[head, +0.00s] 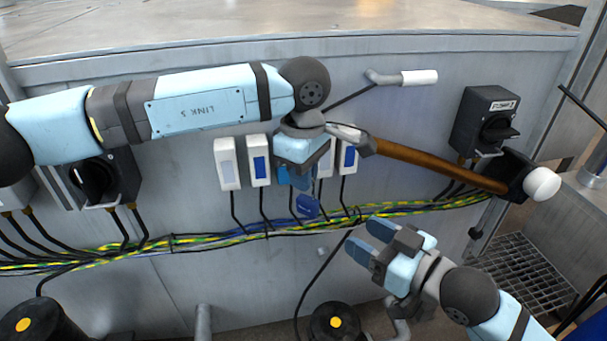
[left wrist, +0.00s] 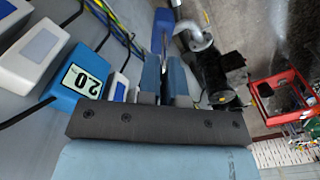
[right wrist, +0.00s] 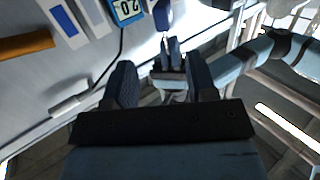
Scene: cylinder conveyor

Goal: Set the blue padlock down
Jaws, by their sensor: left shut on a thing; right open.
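The blue padlock (head: 307,206) hangs at the fingertips of my left gripper (head: 297,182), in front of the grey cabinet and just above the cable bundle. In the left wrist view the padlock (left wrist: 160,30) shows beyond the tips of my left gripper (left wrist: 166,75), which is shut on it by its shackle. The padlock (right wrist: 162,16) also shows near the top of the right wrist view. My right gripper (head: 370,240) is open and empty, lower and to the right of the padlock. Its spread fingers (right wrist: 165,85) show in its own wrist view.
White switch boxes (head: 228,163) and a blue box marked 20 (left wrist: 78,80) are close by. Yellow-green cables (head: 215,239) run below. The cabinet's flat top (head: 250,22) has free room.

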